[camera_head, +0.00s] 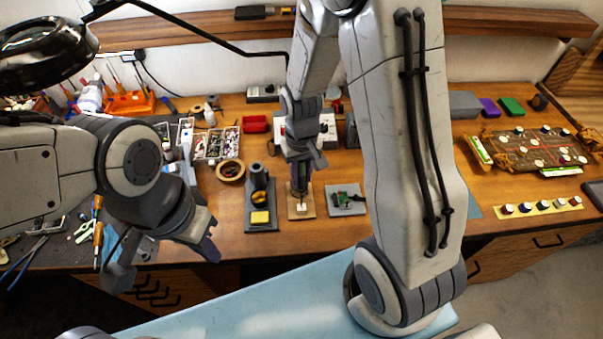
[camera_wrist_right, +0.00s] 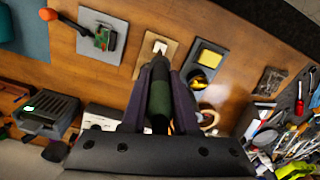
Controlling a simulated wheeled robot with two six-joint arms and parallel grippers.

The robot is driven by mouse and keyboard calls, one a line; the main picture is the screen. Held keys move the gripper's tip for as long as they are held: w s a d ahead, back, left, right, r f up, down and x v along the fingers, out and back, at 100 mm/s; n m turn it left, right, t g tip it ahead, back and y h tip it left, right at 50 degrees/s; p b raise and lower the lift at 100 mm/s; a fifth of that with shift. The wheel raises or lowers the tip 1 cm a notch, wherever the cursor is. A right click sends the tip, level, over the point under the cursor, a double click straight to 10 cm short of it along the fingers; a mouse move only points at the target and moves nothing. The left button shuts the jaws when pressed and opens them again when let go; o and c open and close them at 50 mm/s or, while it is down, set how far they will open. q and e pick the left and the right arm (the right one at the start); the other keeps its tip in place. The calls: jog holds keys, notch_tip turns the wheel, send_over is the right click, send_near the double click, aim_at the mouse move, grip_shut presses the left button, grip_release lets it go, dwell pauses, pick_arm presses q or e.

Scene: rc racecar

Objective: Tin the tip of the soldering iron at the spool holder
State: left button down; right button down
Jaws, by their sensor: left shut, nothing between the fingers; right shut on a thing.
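My right gripper (camera_head: 300,190) is shut on the soldering iron in the head view. In the right wrist view, the iron's dark handle with a green grip (camera_wrist_right: 160,98) sits between the fingers of this gripper (camera_wrist_right: 161,85). The iron points down toward a small wooden board (camera_head: 294,214) with a pale block (camera_head: 301,207) on it. The board also shows in the right wrist view (camera_wrist_right: 171,69). I cannot tell whether the tip touches anything, or clearly make out a solder spool. My left gripper (camera_head: 180,258) is empty, low at the left, near the bench's front edge.
Left of the board is the dark iron stand (camera_head: 259,216) with a yellow sponge (camera_head: 260,217). Right of it, a green circuit piece lies on a grey plate (camera_head: 345,208). A wooden bowl (camera_head: 230,171) and parts trays stand at the left. The bench front is mostly clear.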

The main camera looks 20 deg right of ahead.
jog(key=shift+f, duration=0.3)
dwell(0.5)
dwell(4.1)
dwell(0.5)
